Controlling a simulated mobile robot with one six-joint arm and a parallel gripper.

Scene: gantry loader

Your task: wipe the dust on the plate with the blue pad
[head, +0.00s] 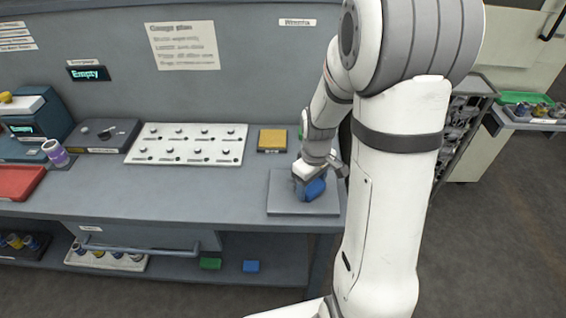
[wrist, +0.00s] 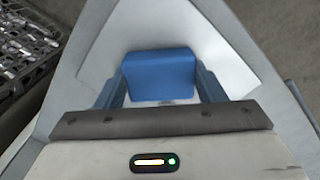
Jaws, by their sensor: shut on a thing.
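The blue pad (head: 314,189) is between the fingers of my gripper (head: 318,177), over the grey plate (head: 290,207) at the right end of the bench. In the wrist view my gripper (wrist: 161,92) is shut on the blue pad (wrist: 161,70), with a finger at each side. The pad is on or just above the pale plate (wrist: 215,60); I cannot tell if it touches. The plate's surface looks plain, and I cannot make out dust on it.
A yellow pad (head: 272,140) lies behind the plate. A white peg board (head: 187,144) stands to the left. A purple-banded cup (head: 55,152) and a red tray (head: 18,182) are farther left. Green (head: 210,263) and blue (head: 250,266) blocks lie on the lower shelf.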

